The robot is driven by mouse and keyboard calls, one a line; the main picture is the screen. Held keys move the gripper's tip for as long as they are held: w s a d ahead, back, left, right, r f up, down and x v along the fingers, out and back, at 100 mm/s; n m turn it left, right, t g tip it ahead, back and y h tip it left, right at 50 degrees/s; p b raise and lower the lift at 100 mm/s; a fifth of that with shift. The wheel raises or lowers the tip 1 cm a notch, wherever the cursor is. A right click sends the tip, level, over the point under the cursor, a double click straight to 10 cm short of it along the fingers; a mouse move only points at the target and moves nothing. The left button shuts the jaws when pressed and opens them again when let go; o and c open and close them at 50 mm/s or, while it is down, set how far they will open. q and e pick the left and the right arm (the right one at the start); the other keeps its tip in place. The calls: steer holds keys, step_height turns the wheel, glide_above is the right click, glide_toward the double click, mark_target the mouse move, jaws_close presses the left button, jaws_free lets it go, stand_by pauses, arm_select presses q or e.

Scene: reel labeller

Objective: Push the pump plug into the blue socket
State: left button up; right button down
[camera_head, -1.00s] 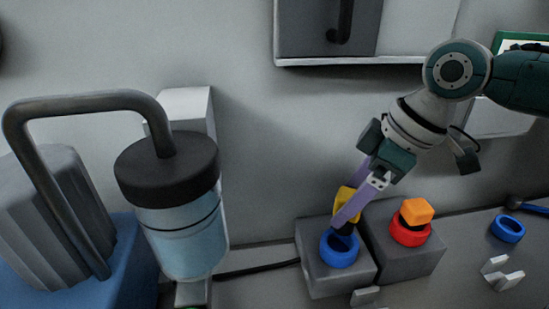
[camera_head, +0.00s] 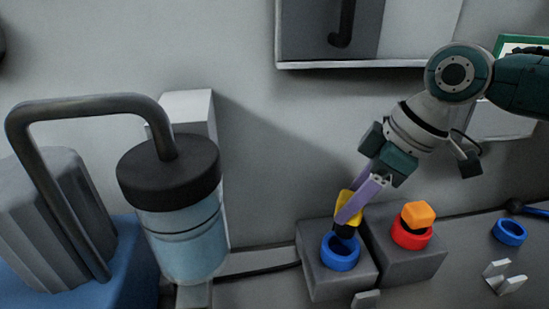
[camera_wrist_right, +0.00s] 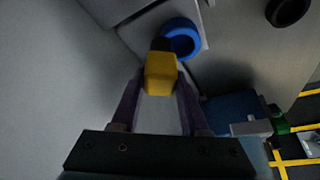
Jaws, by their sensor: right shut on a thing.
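My right gripper (camera_head: 357,207) is shut on the yellow pump plug (camera_head: 347,204), which has a black tip. It holds the plug tilted over the blue socket (camera_head: 340,253), a blue ring on a grey block. In the head view the black tip overlaps the ring's far rim, and the ring's opening shows in front. In the right wrist view the yellow plug (camera_wrist_right: 160,73) is between the fingers. There its black tip overlaps the left side of the blue ring (camera_wrist_right: 182,38); whether they touch I cannot tell. My left gripper is not in view.
An orange plug (camera_head: 418,214) stands in a red socket (camera_head: 411,235) on the neighbouring block. A loose-looking blue ring (camera_head: 509,232) and grey hooks (camera_head: 504,278) are at right. A capped blue cylinder (camera_head: 184,231) with a bent pipe stands left. A wall box (camera_head: 325,27) hangs above.

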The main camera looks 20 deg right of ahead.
step_height(320, 180, up, 10)
steer(key=shift+f+p, duration=0.2)
steer(key=shift+p, duration=0.3)
steer(key=f+p, duration=0.1)
steer(key=s+a+f+p, duration=0.1)
steer(key=s+f+p, duration=0.1)
steer(key=p, duration=0.1)
steer(key=shift+a+f, duration=0.35)
steer(key=shift+a, duration=0.05)
steer(key=shift+f, duration=0.15)
stand_by(0.4)
steer(key=shift+f+b, duration=2.5)
steer(key=shift+f, duration=1.3)
